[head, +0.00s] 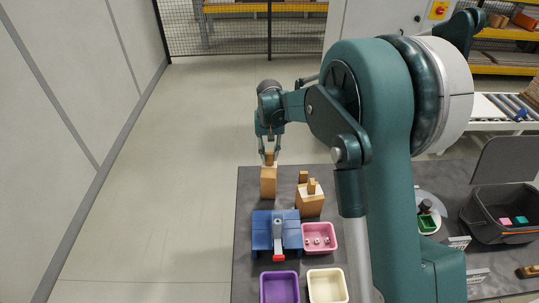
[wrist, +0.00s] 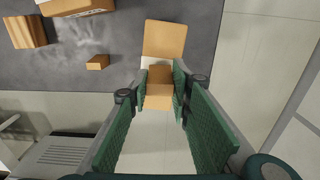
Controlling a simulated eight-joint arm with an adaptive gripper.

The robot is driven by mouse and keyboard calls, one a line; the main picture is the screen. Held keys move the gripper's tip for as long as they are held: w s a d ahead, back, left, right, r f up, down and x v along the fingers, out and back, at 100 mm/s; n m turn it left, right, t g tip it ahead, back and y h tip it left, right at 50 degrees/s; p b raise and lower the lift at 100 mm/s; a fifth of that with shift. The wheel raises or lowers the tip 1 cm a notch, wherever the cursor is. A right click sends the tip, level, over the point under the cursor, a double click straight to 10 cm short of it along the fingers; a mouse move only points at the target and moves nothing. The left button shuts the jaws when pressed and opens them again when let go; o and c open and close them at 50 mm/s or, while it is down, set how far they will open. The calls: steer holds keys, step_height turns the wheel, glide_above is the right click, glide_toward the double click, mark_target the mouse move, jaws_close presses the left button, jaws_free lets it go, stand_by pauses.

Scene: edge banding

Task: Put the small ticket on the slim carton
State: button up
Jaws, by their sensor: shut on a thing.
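My gripper (head: 269,150) is shut on a small tan block (wrist: 160,74), its two green pads on either side. The slim carton (head: 268,184) stands upright near the table's far left corner, and its tan face shows in the wrist view (wrist: 165,38). The block is right at the carton's top end in the head view; I cannot tell whether they touch. A pale patch (wrist: 147,63) shows beside the block in the wrist view. I cannot tell if it is the small ticket or part of the carton.
A wider carton (head: 310,204) with a small block on top stands to the right, a loose small block (head: 303,176) behind it. A blue fixture (head: 262,233), pink tray (head: 320,246), purple tray (head: 279,288) and cream tray (head: 327,287) lie nearer. A dark crate (head: 484,229) is far right.

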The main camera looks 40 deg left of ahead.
mark_target(270, 154)
steer(key=o, duration=0.7)
steer(key=shift+f, duration=0.1)
steer(key=shift+r, duration=0.2)
step_height(270, 154, up, 12)
steer(key=shift+f, duration=0.1)
stand_by(0.7)
stand_by(0.4)
